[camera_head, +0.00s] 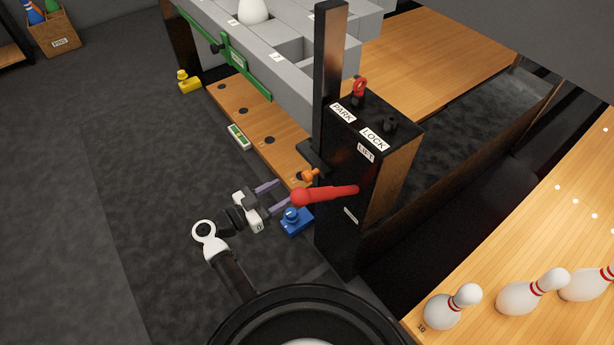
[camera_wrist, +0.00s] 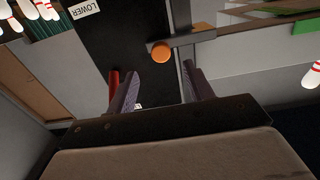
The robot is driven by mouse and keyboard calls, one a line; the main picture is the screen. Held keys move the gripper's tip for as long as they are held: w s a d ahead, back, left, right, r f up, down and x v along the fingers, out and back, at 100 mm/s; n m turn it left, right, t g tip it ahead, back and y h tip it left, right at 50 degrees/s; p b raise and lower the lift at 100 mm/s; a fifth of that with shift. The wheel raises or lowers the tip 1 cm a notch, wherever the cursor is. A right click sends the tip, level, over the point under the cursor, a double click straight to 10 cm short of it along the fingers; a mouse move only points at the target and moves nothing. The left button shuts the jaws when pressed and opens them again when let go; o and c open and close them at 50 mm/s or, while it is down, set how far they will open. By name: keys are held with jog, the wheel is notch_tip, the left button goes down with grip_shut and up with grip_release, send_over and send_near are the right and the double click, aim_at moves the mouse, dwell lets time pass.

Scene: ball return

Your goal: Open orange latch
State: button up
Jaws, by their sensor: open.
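The orange latch (camera_head: 311,175) is a small orange knob low on the side of the black lift post, beside a dark bracket. In the wrist view the orange latch (camera_wrist: 161,52) shows as a round orange end on a grey bracket. My gripper (camera_head: 285,191) has its two purple fingers apart and points at the post, short of the latch. In the wrist view my gripper (camera_wrist: 164,84) is open and empty, with the knob past the fingertips and between their lines. No contact shows.
A red lever (camera_head: 325,194) sticks out of the black post (camera_head: 345,215) close to my gripper; its red part (camera_wrist: 113,86) shows beside the left finger. A blue knobbed block (camera_head: 296,222) lies just below. The grey floor at left is clear.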

aim_at(304, 179)
jog(key=x, duration=1)
jog(key=shift+a, duration=0.1)
